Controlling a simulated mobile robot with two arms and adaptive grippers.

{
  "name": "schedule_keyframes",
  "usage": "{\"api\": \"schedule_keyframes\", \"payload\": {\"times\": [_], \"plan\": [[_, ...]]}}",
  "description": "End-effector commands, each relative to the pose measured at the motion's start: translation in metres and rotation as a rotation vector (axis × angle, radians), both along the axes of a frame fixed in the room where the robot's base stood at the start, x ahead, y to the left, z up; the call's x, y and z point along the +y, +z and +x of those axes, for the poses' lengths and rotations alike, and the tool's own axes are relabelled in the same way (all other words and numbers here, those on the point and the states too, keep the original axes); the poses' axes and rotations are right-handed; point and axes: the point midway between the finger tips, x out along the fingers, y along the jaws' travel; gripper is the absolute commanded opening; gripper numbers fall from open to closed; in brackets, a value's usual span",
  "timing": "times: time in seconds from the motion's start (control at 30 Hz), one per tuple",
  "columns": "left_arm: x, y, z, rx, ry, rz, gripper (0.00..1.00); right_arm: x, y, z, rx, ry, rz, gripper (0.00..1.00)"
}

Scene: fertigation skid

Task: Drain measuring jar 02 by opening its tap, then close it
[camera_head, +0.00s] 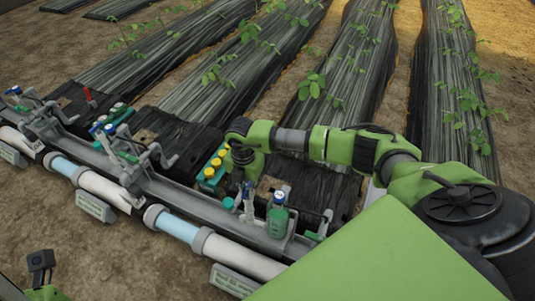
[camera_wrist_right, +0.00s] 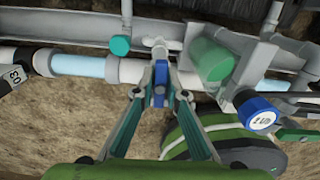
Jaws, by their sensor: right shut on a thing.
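My right gripper (camera_wrist_right: 160,88) is shut on a blue tap handle (camera_wrist_right: 161,72), with a finger on each side of it. The handle sits below a pale pipe fitting (camera_wrist_right: 155,43). In the head view the right gripper (camera_head: 243,184) reaches down to the skid, its fingers partly hidden. A jar with green contents (camera_head: 277,222) stands just to its right; a green cylinder (camera_wrist_right: 212,59) also shows in the wrist view. I cannot read which jar is number 02. Of my left arm only a part shows at the lower left; its fingers are out of view.
A grey channel (camera_head: 187,185) and a pale pipe with clear blue sections (camera_head: 178,226) run along the skid. A blue-capped valve (camera_wrist_right: 258,114) and a teal cap (camera_wrist_right: 120,45) stand near the gripper. Plant rows lie beyond.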

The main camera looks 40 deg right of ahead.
Motion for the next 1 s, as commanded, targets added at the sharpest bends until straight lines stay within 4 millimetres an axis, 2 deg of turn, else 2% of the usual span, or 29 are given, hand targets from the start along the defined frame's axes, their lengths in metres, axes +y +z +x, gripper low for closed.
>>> {"api": "schedule_keyframes", "payload": {"times": [1.0], "plan": [[0.0,-0.023,0.0,0.003,0.001,0.001,0.4,-0.001,-0.001,0.0,0.0,1.505,-0.001,0.0]]}}
